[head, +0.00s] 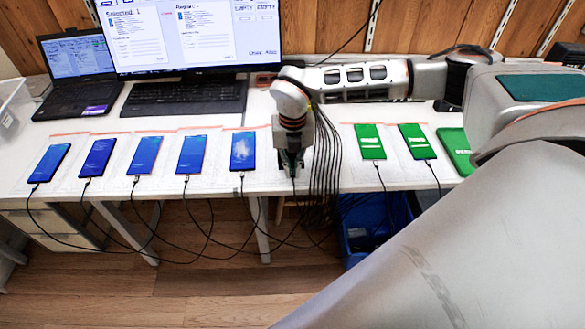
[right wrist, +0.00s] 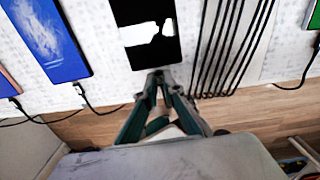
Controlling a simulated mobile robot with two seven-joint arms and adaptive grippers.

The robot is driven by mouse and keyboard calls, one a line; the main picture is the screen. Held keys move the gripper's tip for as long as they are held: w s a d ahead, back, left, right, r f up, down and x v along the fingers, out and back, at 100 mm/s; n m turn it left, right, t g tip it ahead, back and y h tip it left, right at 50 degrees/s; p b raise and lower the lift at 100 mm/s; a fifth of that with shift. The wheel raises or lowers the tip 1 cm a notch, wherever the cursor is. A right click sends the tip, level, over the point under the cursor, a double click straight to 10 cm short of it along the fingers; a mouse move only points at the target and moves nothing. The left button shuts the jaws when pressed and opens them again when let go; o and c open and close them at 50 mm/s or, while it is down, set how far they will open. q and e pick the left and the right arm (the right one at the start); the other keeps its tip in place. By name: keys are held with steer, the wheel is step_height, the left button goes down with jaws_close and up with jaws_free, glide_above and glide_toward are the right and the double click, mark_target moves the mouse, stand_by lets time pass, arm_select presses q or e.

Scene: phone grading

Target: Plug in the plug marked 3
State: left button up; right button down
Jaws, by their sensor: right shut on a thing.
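My right gripper (head: 291,168) is at the table's front edge, between the blue-screen phones and the green-screen phones. In the right wrist view its fingertips (right wrist: 158,76) are closed together at the lower edge of a black phone (right wrist: 135,12) with white patches on its screen. The gripper is shut on a plug, which the fingers hide; a dark cable hangs below the gripper in the head view. I cannot tell whether the plug is in the phone's port, and no number on it is readable. My left gripper is not in view.
Several blue-screen phones (head: 146,155) with cables lie to the left, green-screen phones (head: 370,141) to the right. A bundle of black cables (head: 326,165) hangs close to the gripper's right. A laptop (head: 78,75), keyboard (head: 185,98) and monitor (head: 195,35) stand behind. A blue bin (head: 375,230) is below.

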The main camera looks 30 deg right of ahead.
mark_target(293, 176)
steer(key=shift+w+p, duration=0.1)
steer(key=shift+p, duration=0.2)
stand_by(1.4)
steer(key=c, duration=2.1)
jaws_free()
steer(key=shift+r, duration=0.1)
steer(key=shift+s+a+r+p, duration=0.1)
steer(key=shift+s+r+p, duration=0.15)
steer(key=shift+r+p, duration=0.95)
steer(key=shift+s+a+r+p, duration=0.1)
steer(key=shift+s+r+p, duration=0.1)
steer(key=shift+r+p, duration=0.95)
